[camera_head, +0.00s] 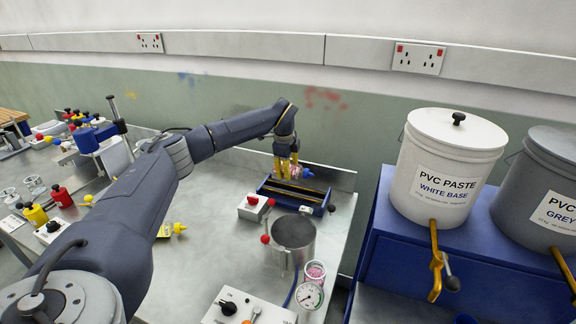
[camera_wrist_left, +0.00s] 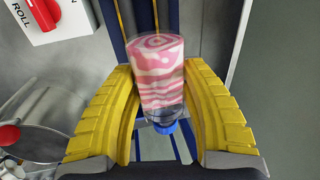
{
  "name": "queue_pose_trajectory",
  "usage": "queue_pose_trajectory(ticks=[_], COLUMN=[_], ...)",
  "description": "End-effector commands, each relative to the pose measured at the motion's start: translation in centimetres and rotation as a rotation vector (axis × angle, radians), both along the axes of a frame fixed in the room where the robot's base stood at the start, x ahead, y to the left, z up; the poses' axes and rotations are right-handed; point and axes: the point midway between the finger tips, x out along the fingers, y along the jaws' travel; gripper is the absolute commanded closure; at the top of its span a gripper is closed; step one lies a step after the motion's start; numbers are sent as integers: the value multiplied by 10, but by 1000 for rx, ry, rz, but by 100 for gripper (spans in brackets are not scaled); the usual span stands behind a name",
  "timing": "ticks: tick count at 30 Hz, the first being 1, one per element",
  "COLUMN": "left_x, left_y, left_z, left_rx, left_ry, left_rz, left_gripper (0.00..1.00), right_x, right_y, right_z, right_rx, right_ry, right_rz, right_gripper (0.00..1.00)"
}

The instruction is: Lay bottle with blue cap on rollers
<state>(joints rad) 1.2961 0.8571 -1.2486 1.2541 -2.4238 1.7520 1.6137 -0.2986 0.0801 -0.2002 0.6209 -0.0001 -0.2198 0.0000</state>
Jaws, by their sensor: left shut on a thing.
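The bottle (camera_wrist_left: 161,75) is clear with pink and white swirled contents and a blue cap (camera_wrist_left: 165,127). My left gripper (camera_wrist_left: 163,90) is shut on it, with a yellow finger on each side. In the head view the left gripper (camera_head: 288,171) is over the blue roller unit (camera_head: 293,197), and part of the bottle (camera_head: 300,171) shows behind the fingers. The rollers (camera_wrist_left: 143,22) lie beneath the bottle in the wrist view. I cannot tell whether the bottle touches them. My right gripper is not in view.
A control box with a red knob (camera_head: 254,207) stands left of the rollers. A metal pot (camera_head: 292,241), a small cup of pink swirl (camera_head: 315,271) and a gauge (camera_head: 309,295) stand in front. Large paste buckets (camera_head: 446,165) stand at right. The bench centre (camera_head: 205,255) is mostly clear.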

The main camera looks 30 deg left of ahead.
Motion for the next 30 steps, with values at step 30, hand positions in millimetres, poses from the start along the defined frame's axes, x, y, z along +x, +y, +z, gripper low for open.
queue_pose_trajectory(ticks=[30], left_x=[0], left_y=[-1], left_z=[-56], left_rx=[-1], left_ry=[-1], left_rz=[-1], left_gripper=[90], right_x=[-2], right_y=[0], right_z=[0], right_rx=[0], right_ry=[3], right_rz=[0], right_gripper=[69])
